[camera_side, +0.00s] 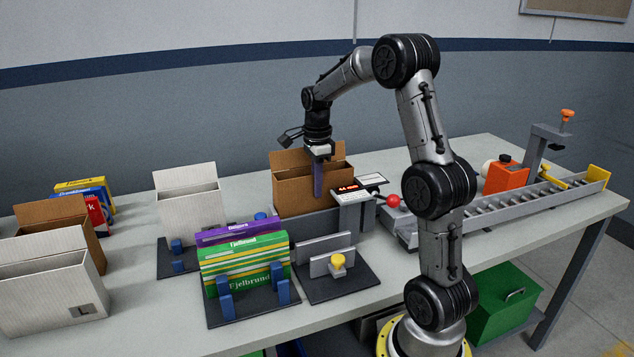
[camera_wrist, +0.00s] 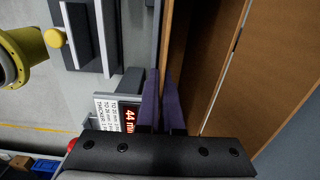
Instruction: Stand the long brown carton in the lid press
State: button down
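The long brown carton (camera_side: 296,193) is upright and open-topped at the back middle, its back flap raised. It fills the right of the wrist view (camera_wrist: 270,70). My gripper (camera_side: 318,196) points down at its front wall. In the wrist view its two purple fingers (camera_wrist: 160,75) are close together, apparently with the thin front wall between them. In the side view one finger shows in front of the wall; the other is hidden. A grey fixture with a red-lit display (camera_side: 348,187) stands at the carton's right front. No readable label identifies the lid press, and the carton's base is hidden.
A stand with a yellow knob (camera_side: 338,261) and green and purple boxes (camera_side: 245,262) stand in front. White cartons (camera_side: 190,210) and another brown carton (camera_side: 90,240) are at the left.

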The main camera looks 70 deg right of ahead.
jog(key=shift+f, duration=1.5)
jog(key=c, duration=0.6)
grip_release()
jog(key=shift+r, duration=4.05)
